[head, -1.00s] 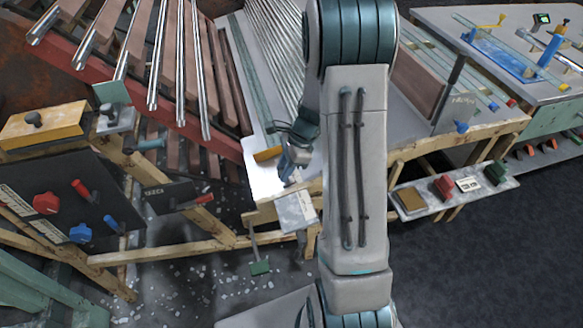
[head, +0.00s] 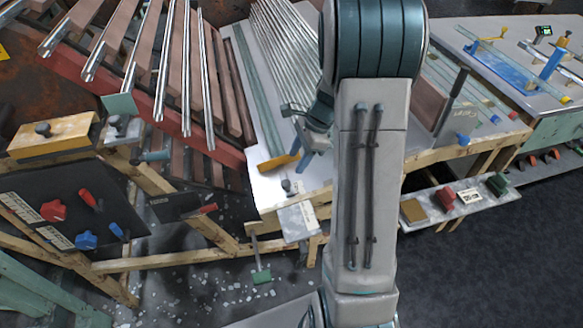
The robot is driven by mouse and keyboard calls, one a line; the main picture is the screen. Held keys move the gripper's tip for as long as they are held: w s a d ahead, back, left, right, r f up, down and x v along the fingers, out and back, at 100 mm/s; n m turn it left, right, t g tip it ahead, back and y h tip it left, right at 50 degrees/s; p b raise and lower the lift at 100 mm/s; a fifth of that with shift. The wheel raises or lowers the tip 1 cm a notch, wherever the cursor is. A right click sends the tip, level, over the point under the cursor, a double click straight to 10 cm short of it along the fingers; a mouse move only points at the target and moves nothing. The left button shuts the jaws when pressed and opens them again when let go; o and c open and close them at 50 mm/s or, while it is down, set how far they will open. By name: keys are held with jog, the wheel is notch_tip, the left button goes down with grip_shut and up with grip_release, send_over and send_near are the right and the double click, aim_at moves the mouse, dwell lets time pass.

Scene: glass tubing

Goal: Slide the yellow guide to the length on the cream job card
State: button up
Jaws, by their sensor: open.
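The yellow guide (head: 278,162) is a small yellow-orange block. It sits at the near end of a long greenish rail (head: 257,95) on the pale bench. My gripper (head: 305,160), with blue fingers, is just to the right of the guide, over the white bench corner. It is open, with nothing seen between its fingers. Whether it touches the guide cannot be told. A pale card (head: 298,222) hangs at the bench's front edge; its writing is unreadable, and I cannot tell whether it is the cream job card.
A small dark knob (head: 287,185) stands near the bench's front corner. Glass tubes (head: 285,40) lie right of the rail, and a sloped rack of metal tubes (head: 160,70) is at left. A narrow shelf (head: 460,208) with small blocks is at right.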

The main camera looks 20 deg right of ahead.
jog(key=v, duration=0.5)
jog(key=shift+r+p, duration=0.25)
jog(key=shift+p, duration=0.05)
jog(key=s+a+r+n+t+h+p, duration=0.1)
jog(key=s+a+r+n+h+p, duration=0.1)
jog(key=s+a+r+n+p, duration=0.3)
jog(key=s+a+r+n+t+h+p, duration=0.1)
jog(key=s+a+r+n+p, duration=0.4)
jog(key=s+r+n, duration=0.8)
jog(key=shift+a+r+n+h+p, duration=0.25)
jog(key=shift+a+n+h+p, duration=0.05)
jog(key=shift+a+n+h, duration=0.35)
jog(key=shift+c, duration=0.3)
